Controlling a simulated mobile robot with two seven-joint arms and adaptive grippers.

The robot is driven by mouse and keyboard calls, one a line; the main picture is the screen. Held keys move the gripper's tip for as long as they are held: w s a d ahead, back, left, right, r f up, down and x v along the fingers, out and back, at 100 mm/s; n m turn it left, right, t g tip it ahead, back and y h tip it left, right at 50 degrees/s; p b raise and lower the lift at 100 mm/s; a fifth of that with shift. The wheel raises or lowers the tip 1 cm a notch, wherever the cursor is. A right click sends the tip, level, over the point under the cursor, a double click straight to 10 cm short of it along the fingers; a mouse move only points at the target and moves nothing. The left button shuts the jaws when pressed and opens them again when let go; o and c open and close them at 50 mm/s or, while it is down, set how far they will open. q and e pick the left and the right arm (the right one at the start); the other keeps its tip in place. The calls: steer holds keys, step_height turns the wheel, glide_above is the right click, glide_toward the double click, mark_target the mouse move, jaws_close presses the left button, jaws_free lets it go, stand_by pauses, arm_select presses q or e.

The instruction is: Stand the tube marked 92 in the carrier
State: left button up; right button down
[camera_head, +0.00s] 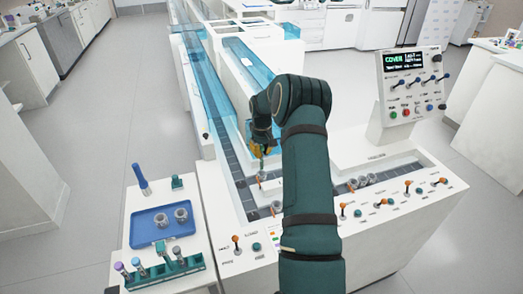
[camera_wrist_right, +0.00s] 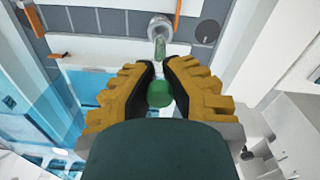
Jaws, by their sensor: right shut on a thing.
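My right gripper (camera_head: 262,150) is over the track, with its yellow fingers shut on a green-capped tube (camera_wrist_right: 160,93). The right wrist view shows the cap between the fingertips (camera_wrist_right: 160,82) and the clear tube body beyond it. The tube's far end lines up with a grey ring-shaped carrier (camera_wrist_right: 160,24) on the track; I cannot tell whether it is inside. In the head view a carrier (camera_head: 262,177) shows below the gripper. No number is readable on the tube. My left gripper is not in view.
A teal rack (camera_head: 165,272) with several capped tubes stands at the lower left, beside a blue tray (camera_head: 150,235) holding two grey carriers. More carriers (camera_head: 365,181) sit on the track at right. Orange-tipped levers line the front panel. A blue clear cover (camera_head: 205,80) runs along the track.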

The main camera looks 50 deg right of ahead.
steer(key=shift+f, duration=0.5)
steer(key=shift+f+b, duration=0.7)
steer(key=shift+f, duration=0.75)
stand_by(1.2)
steer(key=c, duration=1)
jaws_free()
steer(key=shift+c, duration=0.2)
steer(key=shift+r, duration=0.1)
step_height(320, 180, up, 12)
steer(key=shift+a+f, duration=0.1)
stand_by(0.4)
